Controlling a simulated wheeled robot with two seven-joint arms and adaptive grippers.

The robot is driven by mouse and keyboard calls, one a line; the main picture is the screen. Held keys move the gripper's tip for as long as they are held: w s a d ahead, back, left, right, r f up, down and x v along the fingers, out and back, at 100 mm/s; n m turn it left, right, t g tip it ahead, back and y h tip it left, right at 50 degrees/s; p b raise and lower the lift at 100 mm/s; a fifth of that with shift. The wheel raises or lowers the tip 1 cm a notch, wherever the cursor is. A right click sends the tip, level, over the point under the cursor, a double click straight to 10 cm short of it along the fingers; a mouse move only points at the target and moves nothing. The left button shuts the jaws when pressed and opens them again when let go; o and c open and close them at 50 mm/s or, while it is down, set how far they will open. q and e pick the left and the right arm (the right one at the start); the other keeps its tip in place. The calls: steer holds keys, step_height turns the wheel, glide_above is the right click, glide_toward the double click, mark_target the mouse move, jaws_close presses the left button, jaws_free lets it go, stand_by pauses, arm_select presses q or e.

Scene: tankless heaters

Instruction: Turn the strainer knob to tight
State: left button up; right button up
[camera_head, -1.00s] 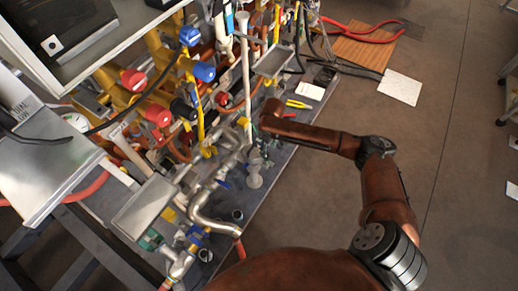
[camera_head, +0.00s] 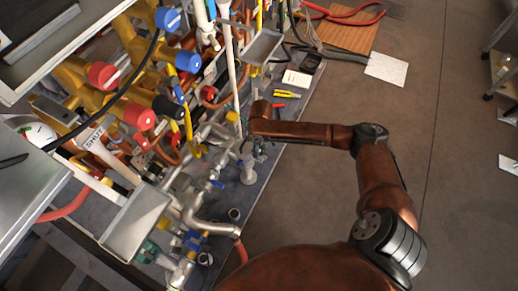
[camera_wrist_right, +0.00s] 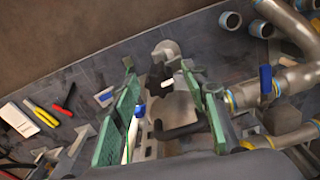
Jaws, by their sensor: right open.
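My right gripper (camera_head: 250,148) is at the metal pipework, beside a grey upright fitting (camera_head: 248,172). In the right wrist view its two green-padded fingers (camera_wrist_right: 168,118) are open and apart. A dark handle-like piece (camera_wrist_right: 182,128) lies between the fingers in that view. It may be the strainer knob, but I cannot tell for sure, nor whether a finger touches it. A round grey end of a fitting (camera_wrist_right: 168,48) shows just beyond the fingers. In the head view the knob is too small and hidden to make out. My left gripper is not in view.
Grey pipes with a blue lever (camera_wrist_right: 266,80) stand close to the right finger. Yellow pliers (camera_head: 287,94) and a white card (camera_head: 296,78) lie on the grey board. Red and blue valve knobs (camera_head: 188,61) crowd the left. The floor at right is open.

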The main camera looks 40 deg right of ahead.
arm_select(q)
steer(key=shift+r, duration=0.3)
arm_select(e)
steer(key=shift+f, duration=0.1)
steer(key=shift+c, duration=0.5)
jaws_close()
